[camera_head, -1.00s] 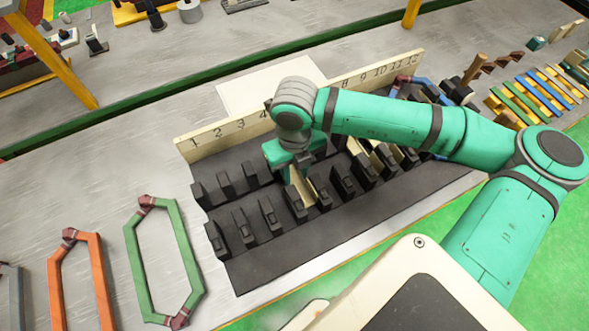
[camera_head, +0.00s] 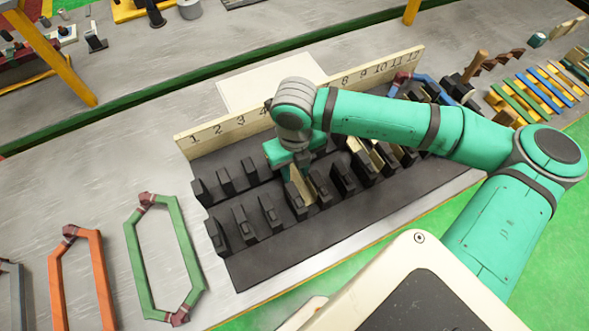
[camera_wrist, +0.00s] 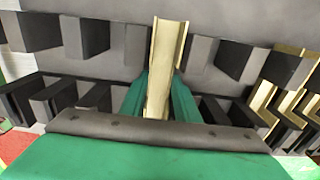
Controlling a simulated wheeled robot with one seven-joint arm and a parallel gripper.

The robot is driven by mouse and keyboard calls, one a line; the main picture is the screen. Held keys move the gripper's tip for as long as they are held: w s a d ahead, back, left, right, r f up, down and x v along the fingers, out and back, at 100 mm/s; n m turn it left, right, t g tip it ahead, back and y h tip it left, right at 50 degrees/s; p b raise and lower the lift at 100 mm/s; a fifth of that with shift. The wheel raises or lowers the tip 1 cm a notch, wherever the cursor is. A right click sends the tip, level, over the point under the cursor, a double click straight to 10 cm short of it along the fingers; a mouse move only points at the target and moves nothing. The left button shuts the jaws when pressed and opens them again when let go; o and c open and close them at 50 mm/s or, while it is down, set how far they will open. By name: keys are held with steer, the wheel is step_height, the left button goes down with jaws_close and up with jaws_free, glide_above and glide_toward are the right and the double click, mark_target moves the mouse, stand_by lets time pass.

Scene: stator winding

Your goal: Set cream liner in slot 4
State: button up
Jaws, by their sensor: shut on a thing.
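My gripper (camera_wrist: 160,84) is shut on a cream liner (camera_wrist: 166,45), a long channel-shaped piece. In the head view the liner (camera_head: 301,187) points down from the gripper, with its lower end between two black teeth of the front row. This gap looks like the fourth from the left, in line with slot 4. I cannot tell whether the liner touches the slot floor. The black stator block (camera_head: 270,258) has two rows of teeth and a cream board (camera_head: 187,147) numbered from 1 on the left. My arm hides some of the numbers.
Other cream liners (camera_wrist: 264,98) stand in slots to the right. A green coil (camera_head: 135,250) and an orange coil (camera_head: 54,275) lie left of the block. A blue coil (camera_head: 421,78) is at its right end. Coloured strips (camera_head: 533,102) lie further right.

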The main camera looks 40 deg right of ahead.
mark_target(293, 177)
steer(key=shift+f, duration=0.45)
stand_by(0.6)
steer(key=o, duration=0.9)
steer(key=shift+r, duration=0.9)
step_height(293, 177, up, 7)
steer(key=shift+r, duration=0.15)
stand_by(0.7)
steer(key=shift+w+a, duration=0.1)
steer(key=shift+a, duration=0.05)
